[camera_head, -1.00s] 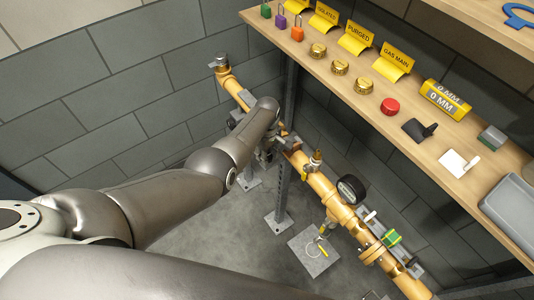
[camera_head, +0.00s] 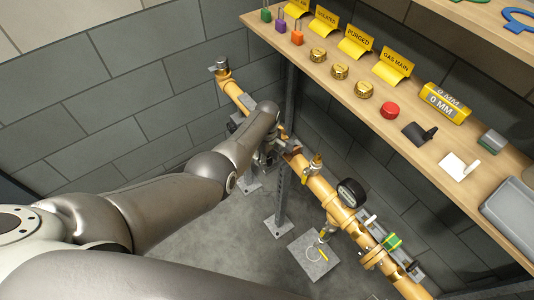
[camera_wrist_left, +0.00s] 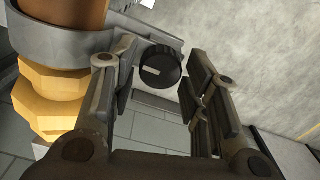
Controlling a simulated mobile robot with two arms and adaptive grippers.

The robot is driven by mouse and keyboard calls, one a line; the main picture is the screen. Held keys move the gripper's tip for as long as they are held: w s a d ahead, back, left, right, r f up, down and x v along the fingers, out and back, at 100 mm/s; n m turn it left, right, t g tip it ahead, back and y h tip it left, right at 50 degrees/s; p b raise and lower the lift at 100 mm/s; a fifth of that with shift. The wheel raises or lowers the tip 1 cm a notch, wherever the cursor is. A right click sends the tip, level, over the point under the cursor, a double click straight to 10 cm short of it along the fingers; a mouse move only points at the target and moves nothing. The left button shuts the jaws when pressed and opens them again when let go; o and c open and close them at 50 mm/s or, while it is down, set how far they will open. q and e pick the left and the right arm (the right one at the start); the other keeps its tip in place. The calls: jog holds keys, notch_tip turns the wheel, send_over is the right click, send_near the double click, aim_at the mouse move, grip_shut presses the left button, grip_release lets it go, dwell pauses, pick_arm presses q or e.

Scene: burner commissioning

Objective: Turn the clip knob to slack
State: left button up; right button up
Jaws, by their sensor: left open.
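The clip knob (camera_wrist_left: 160,67) is a round black knob with a ribbed edge and a white pointer line, which points to the left in the left wrist view. It sits beside a grey clip band (camera_wrist_left: 62,42) around the pipe. My left gripper (camera_wrist_left: 163,78) is open, with one finger on either side of the knob. I cannot tell whether either finger touches it. In the head view my left gripper (camera_head: 268,152) is at the yellow pipe (camera_head: 319,187), partly hidden by my arm, and the knob cannot be made out. My right gripper is not in view.
A wooden shelf (camera_head: 440,165) with tags, brass caps and a red cap (camera_head: 390,110) overhangs the pipe on the right. A black gauge (camera_head: 351,193) and a green-handled valve (camera_head: 392,242) sit farther along the pipe. A grey post (camera_head: 282,195) stands below it.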

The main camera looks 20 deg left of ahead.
pick_arm(q)
notch_tip(320, 180, up, 12)
dwell(0.7)
dwell(0.4)
